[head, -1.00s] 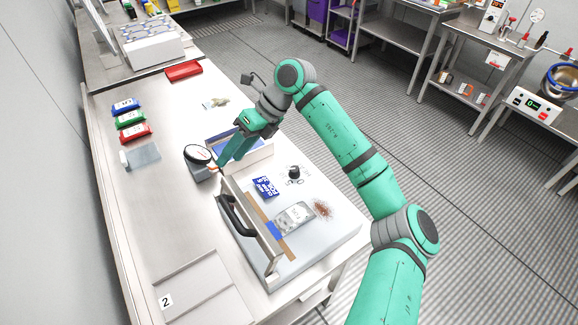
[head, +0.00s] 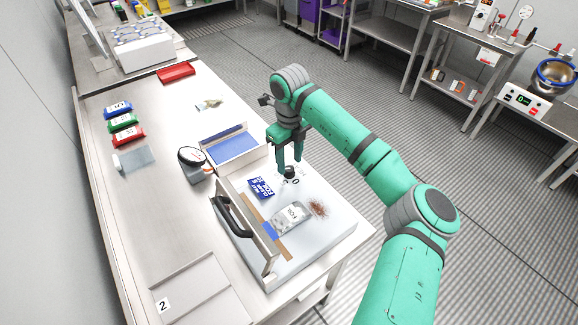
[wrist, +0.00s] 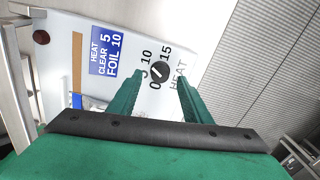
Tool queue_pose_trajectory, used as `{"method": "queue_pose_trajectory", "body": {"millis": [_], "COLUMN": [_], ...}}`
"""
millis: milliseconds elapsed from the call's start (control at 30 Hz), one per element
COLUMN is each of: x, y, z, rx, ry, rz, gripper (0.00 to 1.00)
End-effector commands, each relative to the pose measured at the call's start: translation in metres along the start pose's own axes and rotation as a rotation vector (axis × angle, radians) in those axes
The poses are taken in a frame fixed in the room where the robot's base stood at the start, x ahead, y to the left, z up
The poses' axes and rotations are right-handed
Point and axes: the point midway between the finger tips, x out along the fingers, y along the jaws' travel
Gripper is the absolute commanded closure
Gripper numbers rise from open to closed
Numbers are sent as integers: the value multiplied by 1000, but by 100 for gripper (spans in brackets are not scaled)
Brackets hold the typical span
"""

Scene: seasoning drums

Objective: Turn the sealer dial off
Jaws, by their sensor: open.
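The sealer dial (head: 289,172) is a small black round knob on the grey top of the sealer (head: 318,240). In the wrist view the dial (wrist: 159,70) has a pale pointer line and stands among the printed marks 0, 5, 10, 15 and the word HEAT. The pointer slants toward the upper right; its exact setting is hard to read. My gripper (head: 288,170) is open and points down at the dial. In the wrist view its green fingers (wrist: 158,82) lie to either side of the knob. I cannot tell whether they touch it.
A blue label (wrist: 107,50) reads HEAT, CLEAR 5, FOIL 10. The sealer's black-handled bar (head: 236,216) stands at its left.

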Motion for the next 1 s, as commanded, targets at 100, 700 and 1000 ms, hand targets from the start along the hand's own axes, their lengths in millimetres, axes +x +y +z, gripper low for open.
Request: {"method": "queue_pose_trajectory", "body": {"millis": [100,700,1000], "x": [17,32,32], "y": [0,0,0], "z": [0,0,0], "rx": [0,0,-7], "ry": [-1,-1,-1], "rz": [2,0,0], "gripper": [55,77,97]}}
